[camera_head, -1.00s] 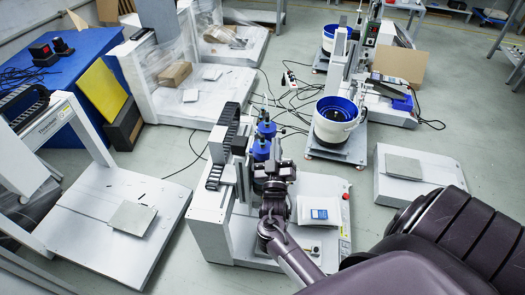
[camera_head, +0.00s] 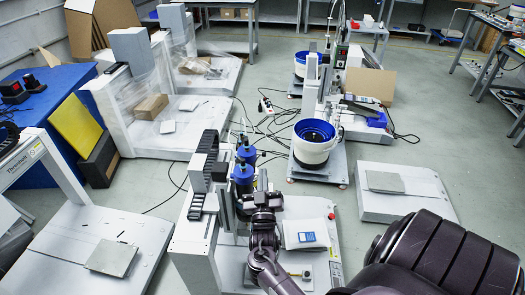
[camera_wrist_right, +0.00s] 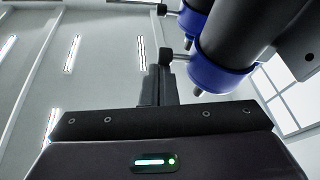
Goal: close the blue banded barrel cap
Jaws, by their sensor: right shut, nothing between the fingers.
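Two dark barrels with blue bands stand on the gantry machine (camera_head: 200,245), a nearer blue banded barrel (camera_head: 242,178) and a farther one (camera_head: 247,153). In the right wrist view the nearer barrel's blue band (camera_wrist_right: 222,77) shows large at upper right, seen from below, with the farther band (camera_wrist_right: 192,20) behind it. My right gripper (camera_head: 262,197) is just right of and in front of the nearer barrel. Its fingers (camera_wrist_right: 158,75) are shut and empty, apart from the band in the wrist picture. I cannot tell how the cap sits. My left gripper is not in view.
A white pad with a blue label (camera_head: 305,236) lies on the machine's base, right of my gripper. A red button (camera_head: 331,216) is at the base's right edge. A white bucket with blue rim (camera_head: 315,148) stands behind. Cables (camera_head: 268,128) cross the floor.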

